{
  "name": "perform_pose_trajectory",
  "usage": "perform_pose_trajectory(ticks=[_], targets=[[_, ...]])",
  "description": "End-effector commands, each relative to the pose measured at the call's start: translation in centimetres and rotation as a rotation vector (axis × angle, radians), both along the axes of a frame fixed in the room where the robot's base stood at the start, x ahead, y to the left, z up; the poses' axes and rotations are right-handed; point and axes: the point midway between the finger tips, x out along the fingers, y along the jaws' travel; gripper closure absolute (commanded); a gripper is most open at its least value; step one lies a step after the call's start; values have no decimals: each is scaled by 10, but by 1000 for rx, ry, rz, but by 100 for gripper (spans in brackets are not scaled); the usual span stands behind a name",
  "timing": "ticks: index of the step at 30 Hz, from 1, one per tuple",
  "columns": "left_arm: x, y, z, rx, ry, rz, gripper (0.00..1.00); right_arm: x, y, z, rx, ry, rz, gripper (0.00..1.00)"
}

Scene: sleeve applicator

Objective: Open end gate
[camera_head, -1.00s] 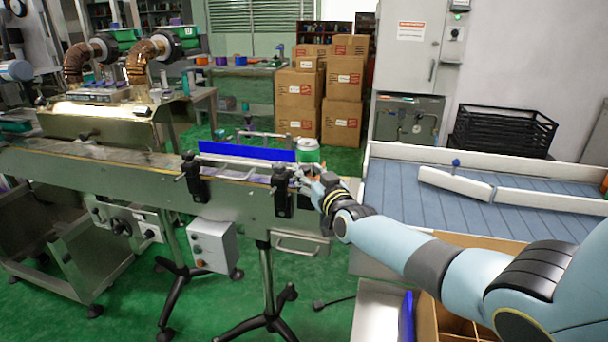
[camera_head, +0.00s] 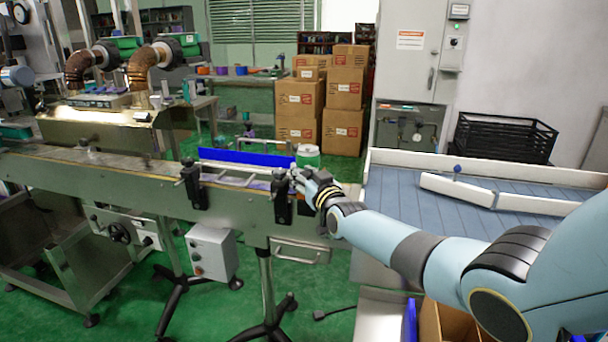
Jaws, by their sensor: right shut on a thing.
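The conveyor (camera_head: 235,203) ends near the middle of the view. My right gripper (camera_head: 296,177) is at this end, in front of the can and beside a black rail clamp (camera_head: 282,196). It is shut on a small part at the conveyor end, apparently the end gate. The gripper hides most of that part, so its position cannot be told. My left gripper is out of view.
A blue-grey slatted table (camera_head: 400,200) with white rails (camera_head: 456,187) stands to the right of the conveyor end. A grey control box (camera_head: 211,253) hangs below the conveyor. Cardboard boxes (camera_head: 343,90) are stacked behind.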

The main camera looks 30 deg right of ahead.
Motion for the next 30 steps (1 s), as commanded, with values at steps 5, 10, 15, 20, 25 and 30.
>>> perform_pose_trajectory(ticks=[5, 10, 15, 20, 25, 30], targets=[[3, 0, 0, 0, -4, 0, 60, -1, 0, -2, 1, 3, 0, 100], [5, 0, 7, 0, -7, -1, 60, -5, 4, -1, 1, 5, 0, 100], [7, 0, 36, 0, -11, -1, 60, -24, 26, 2, 2, 10, 0, 100], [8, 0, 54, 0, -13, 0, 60, -43, 46, 1, 2, 8, -1, 100], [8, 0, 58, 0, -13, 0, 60, -50, 54, -2, -2, 6, -2, 100], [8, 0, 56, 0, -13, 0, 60, -50, 53, -4, -3, 7, -3, 100]])
